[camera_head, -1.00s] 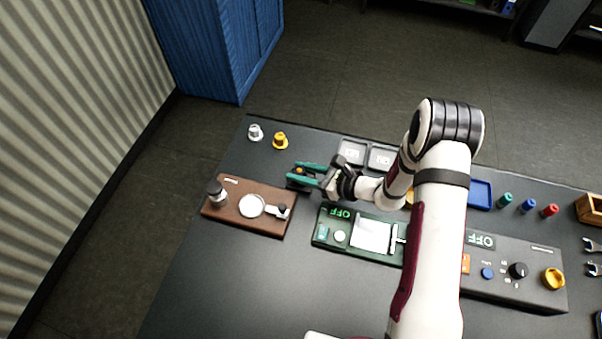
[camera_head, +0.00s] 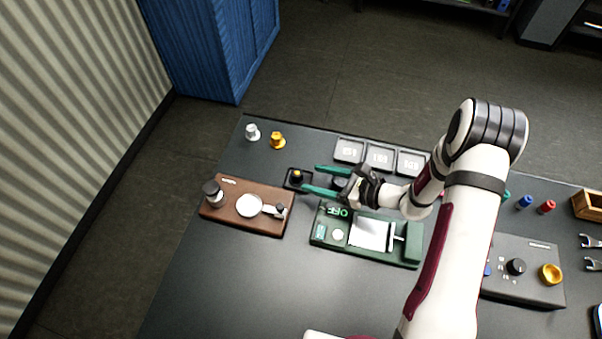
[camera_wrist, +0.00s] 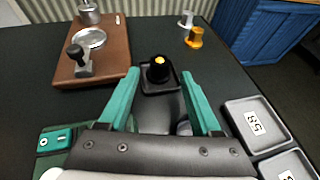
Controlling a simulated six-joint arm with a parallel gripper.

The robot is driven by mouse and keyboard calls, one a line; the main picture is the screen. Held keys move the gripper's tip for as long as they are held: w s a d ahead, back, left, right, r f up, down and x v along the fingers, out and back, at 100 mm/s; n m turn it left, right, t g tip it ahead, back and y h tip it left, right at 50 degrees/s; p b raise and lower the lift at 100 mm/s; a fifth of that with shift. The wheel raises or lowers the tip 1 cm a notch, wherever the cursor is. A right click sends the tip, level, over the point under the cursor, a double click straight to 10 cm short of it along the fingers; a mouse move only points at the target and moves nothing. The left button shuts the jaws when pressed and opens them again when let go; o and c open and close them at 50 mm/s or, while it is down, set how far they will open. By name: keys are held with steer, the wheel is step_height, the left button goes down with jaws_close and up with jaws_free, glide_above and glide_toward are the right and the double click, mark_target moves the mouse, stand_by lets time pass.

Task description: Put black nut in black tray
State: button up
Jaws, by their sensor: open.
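The black nut (camera_wrist: 158,70), a dark round piece with an orange centre on top, sits upright in the small square black tray (camera_wrist: 150,90). In the head view the nut (camera_head: 297,176) and the tray (camera_head: 289,184) show just right of the brown board. My gripper (camera_head: 310,179) has green fingers spread wide and holds nothing. Its fingertips are right of the tray, apart from the nut. In the wrist view the fingers (camera_wrist: 160,75) point towards the tray from either side. A dark round piece (camera_head: 340,183) shows between the fingers near the palm; I cannot tell what it is.
A brown board (camera_head: 232,221) with a silver disc lies left. A green scale (camera_head: 324,232) reading OFF lies in front of my gripper. Labelled grey trays (camera_head: 379,169) stand behind right.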

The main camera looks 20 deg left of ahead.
steer(key=v, duration=0.6)
steer(key=s+a+r+n+g+h, duration=0.1)
steer(key=s+r+n+g+h, duration=0.3)
steer(key=s+r+n, duration=0.7)
steer(key=s+d+r+n+h, duration=0.2)
steer(key=s+d+r+h, duration=0.1)
steer(key=s, duration=0.3)
steer(key=s+d+r+n+h, duration=0.2)
steer(key=s+d+r+h, duration=0.1)
steer(key=s+d, duration=0.3)
steer(key=shift+s+d+h, duration=0.15)
steer(key=shift+s+h, duration=0.45)
steer(key=shift+s, duration=0.1)
